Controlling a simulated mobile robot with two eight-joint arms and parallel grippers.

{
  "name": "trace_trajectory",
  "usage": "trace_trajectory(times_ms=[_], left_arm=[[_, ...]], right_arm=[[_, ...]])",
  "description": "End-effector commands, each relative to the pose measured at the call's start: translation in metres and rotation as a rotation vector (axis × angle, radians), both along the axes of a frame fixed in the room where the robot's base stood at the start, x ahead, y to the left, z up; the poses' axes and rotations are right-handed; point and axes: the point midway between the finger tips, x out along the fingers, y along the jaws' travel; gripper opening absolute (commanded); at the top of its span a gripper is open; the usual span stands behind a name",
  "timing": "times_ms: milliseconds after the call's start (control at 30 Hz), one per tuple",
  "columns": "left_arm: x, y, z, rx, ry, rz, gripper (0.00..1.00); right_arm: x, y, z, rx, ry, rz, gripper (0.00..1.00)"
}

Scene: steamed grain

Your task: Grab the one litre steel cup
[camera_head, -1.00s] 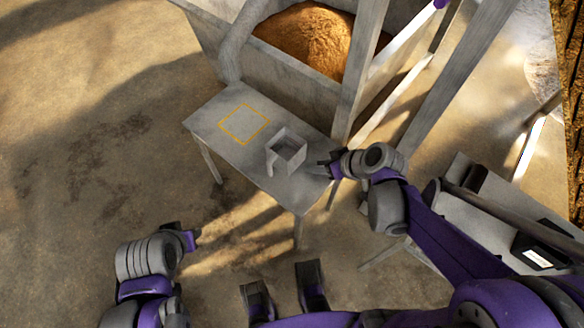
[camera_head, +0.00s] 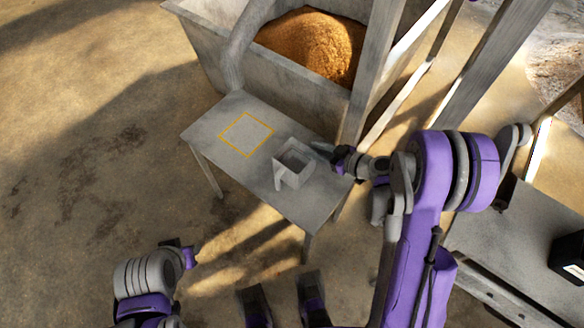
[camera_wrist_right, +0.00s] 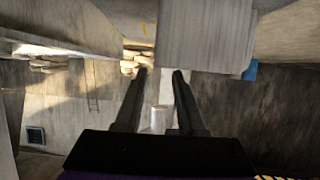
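The steel cup (camera_head: 293,166) is a grey, square, open-topped vessel with a handle on its near left side. It stands upright on the small grey table (camera_head: 208,128), close to its right edge. My right gripper (camera_head: 326,151) is just right of the cup and apart from it. In the right wrist view its two fingers (camera_wrist_right: 160,76) are spread with nothing between them. A grey block there, probably the cup (camera_wrist_right: 207,38), lies ahead and to the right. My left gripper (camera_head: 184,250) hangs low at the left, away from the table; its opening is unclear.
A yellow square outline (camera_head: 246,134) marks bare tabletop left of the cup. Behind the table stands a grey trough (camera_head: 205,50) holding brown grain (camera_head: 313,42). A slanted grey post (camera_head: 372,70) rises behind the right gripper. Another grey table (camera_head: 500,235) stands at the right.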

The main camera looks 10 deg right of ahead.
Motion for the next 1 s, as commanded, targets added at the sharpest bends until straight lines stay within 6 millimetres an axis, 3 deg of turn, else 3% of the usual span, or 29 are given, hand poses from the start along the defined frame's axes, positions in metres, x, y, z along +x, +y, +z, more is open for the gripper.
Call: trace_trajectory(times_ms=[400, 667, 900, 1000], left_arm=[[0.000, 0.000, -0.004, 0.000, 0.001, 0.000, 0.35], [0.000, 0.000, -0.004, 0.000, 0.001, 0.000, 0.35], [0.000, 0.000, -0.004, 0.000, 0.001, 0.000, 0.35], [0.000, 0.000, -0.004, 0.000, 0.001, 0.000, 0.35]], right_arm=[[0.039, 0.021, -0.021, 0.000, 0.001, 0.002, 0.39], [0.042, 0.024, -0.023, 0.000, 0.001, -0.001, 0.39], [0.042, 0.023, -0.022, 0.000, 0.001, -0.001, 0.00], [0.042, 0.023, -0.022, 0.000, 0.001, -0.001, 0.00]])
